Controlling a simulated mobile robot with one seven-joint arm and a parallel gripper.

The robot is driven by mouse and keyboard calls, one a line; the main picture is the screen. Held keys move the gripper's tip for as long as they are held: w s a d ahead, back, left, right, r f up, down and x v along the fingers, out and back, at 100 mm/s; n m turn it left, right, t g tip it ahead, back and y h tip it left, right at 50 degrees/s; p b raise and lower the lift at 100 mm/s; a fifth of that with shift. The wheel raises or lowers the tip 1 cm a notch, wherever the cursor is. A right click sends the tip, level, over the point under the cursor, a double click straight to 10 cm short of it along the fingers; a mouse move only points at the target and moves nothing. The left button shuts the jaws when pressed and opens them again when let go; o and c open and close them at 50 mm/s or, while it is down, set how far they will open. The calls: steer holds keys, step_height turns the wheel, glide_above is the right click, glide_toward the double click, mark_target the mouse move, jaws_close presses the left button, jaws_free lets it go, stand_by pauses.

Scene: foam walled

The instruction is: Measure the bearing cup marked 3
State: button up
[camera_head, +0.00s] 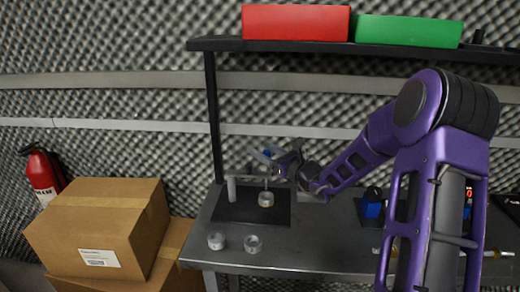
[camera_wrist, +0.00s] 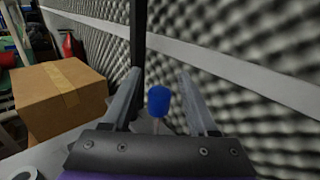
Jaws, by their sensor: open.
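A measuring stand (camera_head: 231,189) with an upright post and an arm stands on a dark mat on the bench. A small pale cup (camera_head: 266,199) sits at the stand, below its arm. Two more pale cups, a left one (camera_head: 216,241) and a right one (camera_head: 253,243), stand near the bench's front edge. No cup's number can be read. A blue knob (camera_head: 267,153) tops the stand; in the wrist view the blue knob (camera_wrist: 158,101) appears between my fingers. My gripper (camera_wrist: 160,74) is open and empty beside the knob; contact cannot be told.
The bench (camera_head: 300,262) has bare room right of the front cups. A dark shelf (camera_head: 390,50) with red and green boxes hangs above. A blue device (camera_head: 372,208) stands right of the mat. Cardboard boxes (camera_head: 100,230) stand left of the bench.

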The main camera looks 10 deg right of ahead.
steer(key=shift+x, duration=0.75)
jaws_close()
step_height(320, 180, down, 5)
steer(key=b, duration=0.3)
steer(key=shift+r, duration=0.2)
jaws_free()
steer(key=shift+a+r, duration=0.1)
